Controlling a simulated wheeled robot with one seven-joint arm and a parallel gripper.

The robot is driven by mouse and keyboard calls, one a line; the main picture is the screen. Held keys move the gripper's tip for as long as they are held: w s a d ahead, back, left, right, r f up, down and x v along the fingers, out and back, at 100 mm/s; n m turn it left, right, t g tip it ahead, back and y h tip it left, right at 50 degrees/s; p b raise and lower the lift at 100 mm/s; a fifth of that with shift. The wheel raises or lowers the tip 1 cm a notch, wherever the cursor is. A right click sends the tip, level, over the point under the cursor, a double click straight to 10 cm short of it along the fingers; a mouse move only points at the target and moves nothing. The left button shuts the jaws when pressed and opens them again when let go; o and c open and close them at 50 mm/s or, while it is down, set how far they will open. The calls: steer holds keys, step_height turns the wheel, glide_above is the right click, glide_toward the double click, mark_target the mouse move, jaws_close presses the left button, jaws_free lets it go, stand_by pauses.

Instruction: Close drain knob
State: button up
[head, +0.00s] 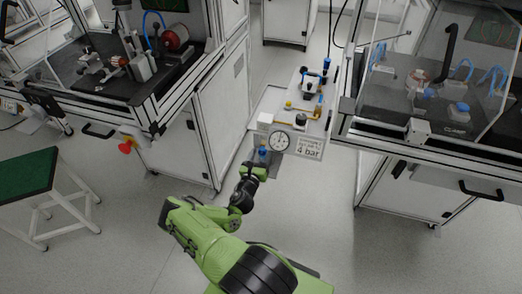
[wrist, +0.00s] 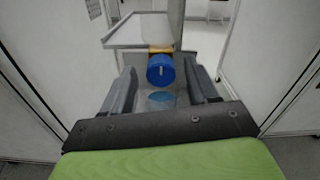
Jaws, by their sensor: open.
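The drain knob (wrist: 160,69) is a blue round knob below a yellow part in the wrist view. It also shows as a small blue spot in the head view (head: 263,151), under the panel with the gauge. My gripper (wrist: 160,75) is open, with one grey finger on each side of the knob in the picture. Gaps show between the knob and both fingers; I cannot tell the exact depth. In the head view my gripper (head: 257,167) is just below the blue knob, at the end of my green arm.
A round gauge (head: 279,141) and a "4 bar" sign (head: 309,148) are at the front of the narrow unit. A left cabinet (head: 175,140) and a right cabinet (head: 400,190) flank it. A green-topped stool (head: 27,174) stands left. The floor right of my arm is clear.

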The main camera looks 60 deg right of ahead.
steer(key=c, duration=1)
steer(key=shift+c, duration=0.2)
steer(key=shift+m, duration=0.3)
steer(key=m+p, duration=0.1)
steer(key=m, duration=0.2)
steer(key=shift+m, duration=0.4)
steer(key=m+p, duration=0.1)
steer(key=m, duration=0.3)
steer(key=shift+s+m, duration=0.1)
steer(key=shift+m, duration=0.2)
steer(key=m+p, duration=0.1)
steer(key=m, duration=0.3)
steer(key=m+p, duration=0.1)
steer(key=m, duration=0.3)
steer(key=shift+s+f+m, duration=0.1)
steer(key=shift+m, duration=0.2)
